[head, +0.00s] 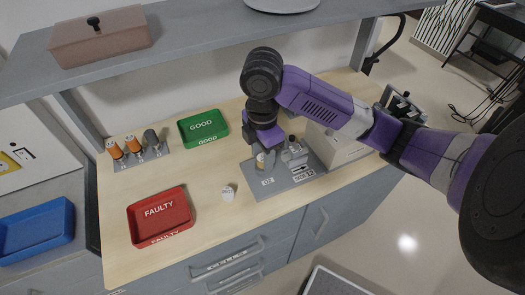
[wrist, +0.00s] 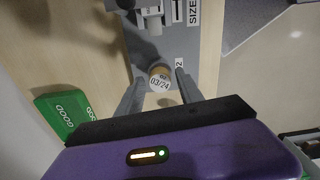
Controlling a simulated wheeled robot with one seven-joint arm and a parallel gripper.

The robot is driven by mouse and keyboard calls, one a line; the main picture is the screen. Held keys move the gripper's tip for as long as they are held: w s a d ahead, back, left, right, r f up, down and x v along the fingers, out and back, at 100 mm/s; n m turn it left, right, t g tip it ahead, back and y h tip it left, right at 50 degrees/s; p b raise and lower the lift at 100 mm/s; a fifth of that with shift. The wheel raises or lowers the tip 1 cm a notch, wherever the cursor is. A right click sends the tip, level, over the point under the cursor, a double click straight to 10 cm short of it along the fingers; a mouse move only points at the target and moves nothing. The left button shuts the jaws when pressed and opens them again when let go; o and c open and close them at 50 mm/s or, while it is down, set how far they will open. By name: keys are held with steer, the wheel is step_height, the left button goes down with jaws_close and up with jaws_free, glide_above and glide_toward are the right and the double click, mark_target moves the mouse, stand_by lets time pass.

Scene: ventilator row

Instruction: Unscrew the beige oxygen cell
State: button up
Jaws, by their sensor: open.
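The beige oxygen cell (wrist: 158,70) stands on the grey plate, its pale top marked "03/24" facing the wrist camera. In the head view the cell (head: 260,161) shows small at the plate's left part, just below my gripper. My gripper (wrist: 159,78) is open, with one finger on each side of the cell. Gaps seem to show between the fingers and the cell, but I cannot tell how deep the fingertips reach. The grey plate (head: 272,186) carries "O2" and "SIZE" markings and a grey fitting (head: 294,154) beside the cell.
A red FAULTY tray (head: 160,231) and a green GOOD tray (head: 203,127) lie on the wooden bench. A rack (head: 143,158) holds orange-topped and grey cells. A small white piece (head: 228,193) stands left of the plate. A shelf (head: 210,42) overhangs the back.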

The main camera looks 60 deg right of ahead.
steer(key=shift+m+p, duration=1.4)
steer(key=shift+m, duration=0.8)
jaws_close()
steer(key=shift+f+n+b, duration=0.1)
steer(key=shift+n+b, duration=0.35)
steer(key=shift+n, duration=0.75)
steer(key=shift+r+p, duration=1.5)
steer(key=shift+r, duration=0.4)
